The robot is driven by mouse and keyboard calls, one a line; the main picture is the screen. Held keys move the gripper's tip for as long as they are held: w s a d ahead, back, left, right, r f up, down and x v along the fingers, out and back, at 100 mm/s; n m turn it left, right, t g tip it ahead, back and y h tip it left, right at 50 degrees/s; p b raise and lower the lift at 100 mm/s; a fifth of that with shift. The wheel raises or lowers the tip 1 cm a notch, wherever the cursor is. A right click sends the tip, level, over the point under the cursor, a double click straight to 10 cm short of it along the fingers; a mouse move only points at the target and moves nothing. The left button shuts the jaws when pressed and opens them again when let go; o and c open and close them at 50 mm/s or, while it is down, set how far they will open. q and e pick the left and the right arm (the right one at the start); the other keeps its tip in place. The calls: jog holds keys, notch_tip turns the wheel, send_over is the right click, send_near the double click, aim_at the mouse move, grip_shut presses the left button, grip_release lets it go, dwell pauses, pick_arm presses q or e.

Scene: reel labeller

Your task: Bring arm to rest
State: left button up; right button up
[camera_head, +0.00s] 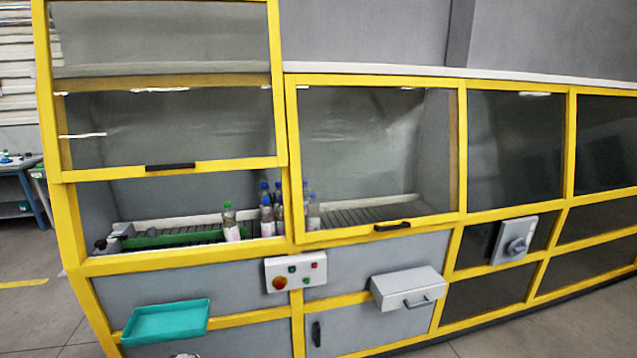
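Neither of my arms nor grippers can be made out in the head view. A small pale shape cut off by the bottom edge, below the teal tray (166,323), is too little shown to identify. The machine (372,243) has a yellow frame and grey panels. Its left window (170,125) is raised, leaving an opening below it. Inside, a bottle with a green cap (230,222) stands upright on the conveyor. Several bottles with blue caps (267,215) stand to its right, partly behind the frame post.
The teal tray and a grey drawer box (408,288) jut from the machine's front. Between them sits a button panel (296,271). The middle window (375,150) is closed. A blue table (22,180) stands far left. Floor shows at the left and lower right.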

pick_arm(q)
jog(key=s+d+f+m+g, duration=0.2)
jog(key=s+d+f+m, duration=0.15)
jog(key=s+f, duration=1.05)
jog(key=s+d+f+m+g, duration=0.1)
jog(key=s+d+f, duration=0.3)
jog(key=s, duration=1)
jog(key=s+d+f+m+g+b, duration=0.1)
jog(key=s+d+f+m, duration=0.3)
jog(key=s+f, duration=0.4)
jog(key=s+d+f+m+g+b, duration=0.1)
jog(key=s+d+f, duration=0.5)
jog(key=s, duration=1.6)
jog(key=shift+d+f+m+g, duration=0.25)
jog(key=shift+m+g, duration=0.35)
jog(key=shift+m, duration=0.65)
jog(key=shift+s, duration=0.15)
